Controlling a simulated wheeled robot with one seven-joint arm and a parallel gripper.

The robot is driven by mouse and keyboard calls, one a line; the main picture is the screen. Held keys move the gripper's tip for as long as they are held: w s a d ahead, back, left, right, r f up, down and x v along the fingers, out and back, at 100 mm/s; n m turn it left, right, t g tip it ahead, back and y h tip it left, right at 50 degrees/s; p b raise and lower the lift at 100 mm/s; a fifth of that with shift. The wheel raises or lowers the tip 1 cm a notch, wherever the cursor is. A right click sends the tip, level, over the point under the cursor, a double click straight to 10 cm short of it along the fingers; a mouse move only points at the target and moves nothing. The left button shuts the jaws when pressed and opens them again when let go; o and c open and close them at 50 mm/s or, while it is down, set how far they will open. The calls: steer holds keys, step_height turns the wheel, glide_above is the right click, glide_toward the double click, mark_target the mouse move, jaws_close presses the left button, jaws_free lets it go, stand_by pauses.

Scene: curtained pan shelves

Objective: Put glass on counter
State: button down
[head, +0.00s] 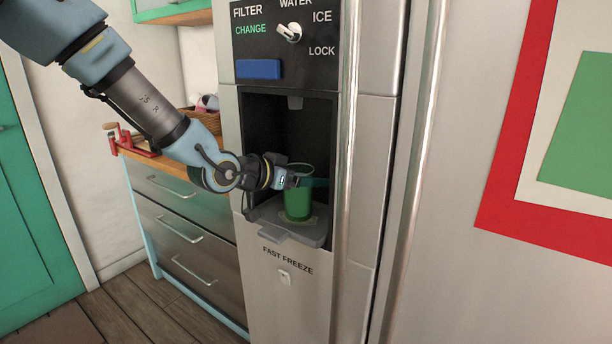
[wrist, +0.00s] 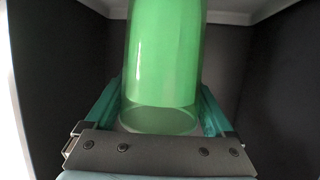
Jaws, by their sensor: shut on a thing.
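A green translucent glass (head: 297,198) stands upright in the dark dispenser recess of the fridge, at or just above the grey drip tray (head: 265,225). My gripper (head: 300,181) reaches into the recess from the left and is shut on the glass near its upper part. In the wrist view the green glass (wrist: 165,65) fills the middle, with teal fingers of my gripper (wrist: 160,110) on both sides of it. The wooden counter (head: 165,166) shows at the left of the fridge, partly hidden behind my arm.
A wicker basket (head: 206,120) and a red clamp-like object (head: 130,140) sit on the counter. Drawers (head: 180,225) with handles are below it. The recess walls (wrist: 50,80) stand close on both sides. A long fridge handle (head: 415,150) is to the right.

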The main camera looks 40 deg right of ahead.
steer(key=shift+f+b, duration=0.3)
jaws_free()
steer(key=shift+w+a+r, duration=0.1)
steer(key=shift+a+r, duration=0.05)
steer(key=shift+a, duration=0.05)
steer(key=v, duration=1)
steer(key=shift+a+f, duration=0.25)
steer(key=shift+a, duration=0.05)
